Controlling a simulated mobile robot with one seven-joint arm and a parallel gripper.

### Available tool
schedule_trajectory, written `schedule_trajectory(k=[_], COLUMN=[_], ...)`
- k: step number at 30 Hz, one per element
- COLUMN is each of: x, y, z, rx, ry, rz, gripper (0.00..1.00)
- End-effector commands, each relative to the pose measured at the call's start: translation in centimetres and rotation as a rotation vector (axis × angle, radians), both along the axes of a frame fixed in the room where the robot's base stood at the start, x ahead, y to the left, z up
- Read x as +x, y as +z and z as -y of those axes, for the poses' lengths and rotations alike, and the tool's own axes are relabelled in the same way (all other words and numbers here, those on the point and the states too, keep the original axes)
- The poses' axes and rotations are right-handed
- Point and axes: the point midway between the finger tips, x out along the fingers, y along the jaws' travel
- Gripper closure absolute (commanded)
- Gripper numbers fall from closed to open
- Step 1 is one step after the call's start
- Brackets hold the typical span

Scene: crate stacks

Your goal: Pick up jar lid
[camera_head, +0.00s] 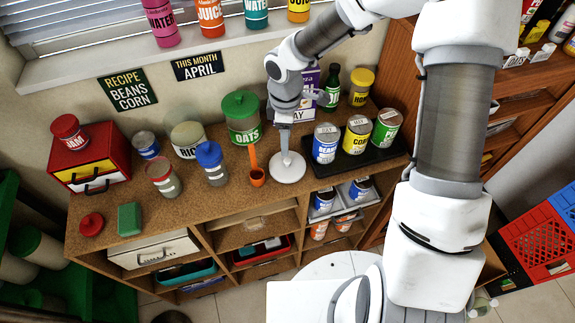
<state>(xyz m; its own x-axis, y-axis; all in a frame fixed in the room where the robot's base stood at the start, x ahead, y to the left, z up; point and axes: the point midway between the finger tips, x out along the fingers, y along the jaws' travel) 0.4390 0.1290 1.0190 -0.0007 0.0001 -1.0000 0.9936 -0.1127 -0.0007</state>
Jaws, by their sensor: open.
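A red jar lid (91,225) with a small raised knob lies flat on the brown counter near its left front edge, beside a green block. My gripper (285,119) points down over the back middle of the counter, well to the right of the lid and apart from it. It is open, with nothing seen in it. Its fingers are small and hard to make out against the white round stand below.
A green block (129,219) lies just right of the lid. A red drawer box (76,152) with a jam jar (69,132) stands behind it. Several jars and a white round stand (288,168) fill the middle. Cans stand on a black tray (378,163) at right.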

Motion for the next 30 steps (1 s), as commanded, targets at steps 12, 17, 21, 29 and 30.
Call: schedule_trajectory(k=[12,17,21,29,30], x=[-0.5,-0.6,-0.6,-0.6,-0.6], y=[-4.2,-6.5,-7.3,-7.3,-7.3], z=[0.2,0.3,0.4,0.4,0.4], rx=[-0.001,0.0,0.0,0.0,0.0], ry=[0.001,0.001,0.0,-0.001,-0.001], rz=[-0.004,-0.003,0.0,0.0,0.0], gripper=[0.39,0.39,0.39,0.5,0.57])
